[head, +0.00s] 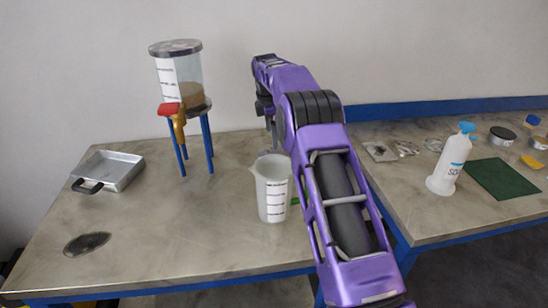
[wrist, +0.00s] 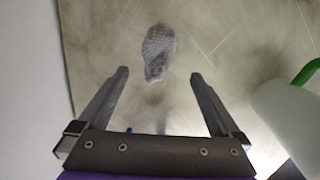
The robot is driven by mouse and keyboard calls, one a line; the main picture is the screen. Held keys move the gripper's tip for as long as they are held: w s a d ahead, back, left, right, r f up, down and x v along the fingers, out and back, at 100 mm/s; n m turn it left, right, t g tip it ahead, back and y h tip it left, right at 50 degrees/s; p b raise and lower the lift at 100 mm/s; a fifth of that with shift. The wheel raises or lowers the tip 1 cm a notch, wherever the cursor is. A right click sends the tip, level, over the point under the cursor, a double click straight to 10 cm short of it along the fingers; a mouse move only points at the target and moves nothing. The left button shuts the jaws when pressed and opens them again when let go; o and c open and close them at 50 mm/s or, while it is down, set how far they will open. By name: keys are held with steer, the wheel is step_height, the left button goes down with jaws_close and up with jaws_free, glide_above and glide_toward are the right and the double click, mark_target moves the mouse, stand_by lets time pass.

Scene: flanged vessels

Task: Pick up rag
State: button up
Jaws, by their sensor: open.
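The rag (wrist: 158,50) is a small, crumpled, pale grey cloth with a dotted pattern. In the wrist view it lies on the worktop, ahead of my fingertips and roughly between their lines. My gripper (wrist: 158,75) is open and empty, with both fingers apart and not touching the rag. In the head view my purple arm reaches over the table, with its gripper end (head: 270,125) low near the back of the worktop. I cannot make out the rag there; the arm or the jug may hide it.
A white measuring jug (head: 272,190) stands close by; its green handle (wrist: 306,72) shows at the wrist view's right. A vessel on a blue-legged stand (head: 182,85), a metal pan (head: 108,172) and a dark oval piece (head: 87,243) are left. A white bottle (head: 448,165) stands right.

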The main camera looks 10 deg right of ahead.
mark_target(274, 152)
steer(key=f, duration=0.2)
steer(key=w+f, duration=0.1)
steer(key=f, duration=0.2)
steer(key=d+f, duration=0.1)
steer(key=f, duration=0.1)
steer(key=shift+w+f, duration=0.2)
steer(key=shift+w, duration=0.15)
steer(key=c, duration=1.4)
